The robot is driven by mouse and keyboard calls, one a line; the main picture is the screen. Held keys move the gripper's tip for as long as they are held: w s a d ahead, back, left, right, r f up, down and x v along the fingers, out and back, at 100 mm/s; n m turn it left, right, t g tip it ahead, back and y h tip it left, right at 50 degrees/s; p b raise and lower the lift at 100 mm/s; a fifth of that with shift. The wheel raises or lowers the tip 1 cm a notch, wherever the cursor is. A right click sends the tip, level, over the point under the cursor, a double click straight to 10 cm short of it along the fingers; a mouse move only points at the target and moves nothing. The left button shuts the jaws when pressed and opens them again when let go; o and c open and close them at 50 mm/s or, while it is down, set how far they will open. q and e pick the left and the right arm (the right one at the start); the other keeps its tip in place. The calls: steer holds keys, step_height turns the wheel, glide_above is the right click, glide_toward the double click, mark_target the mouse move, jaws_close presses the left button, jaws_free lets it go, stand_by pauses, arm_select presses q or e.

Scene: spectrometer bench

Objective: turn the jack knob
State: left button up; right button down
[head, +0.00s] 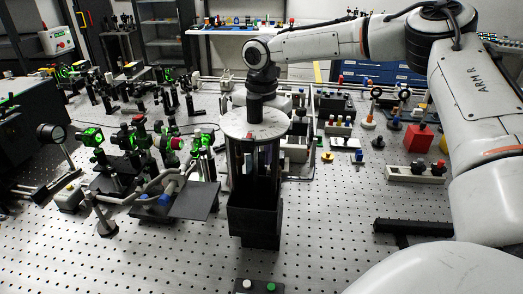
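A low dark plate (195,201), which may be the top of the jack, lies left of centre on the bench. A small blue round part (165,199) beside its left edge may be the jack knob; I cannot tell for sure. My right arm reaches across from the right, and its wrist bends down at the centre. The dark end of my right gripper (256,106) shows over a pale round plate (240,126), right of the blue part and apart from it in the picture. Its fingers cannot be made out. My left gripper is out of view.
The pale plate tops a tall black frame with a dark box (254,222) at its foot. Optics with green glow (92,137) crowd the left. A red block (418,139) and several small parts stand on the right.

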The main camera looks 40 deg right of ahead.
steer(key=shift+f+m, duration=0.1)
steer(key=shift+m, duration=1.5)
steer(key=shift+s, duration=0.1)
steer(key=c, duration=1.6)
jaws_free()
steer(key=shift+f, duration=0.1)
steer(key=shift+o, duration=0.2)
steer(key=shift+r, duration=0.6)
step_height(320, 180, up, 9)
steer(key=shift+r, duration=0.15)
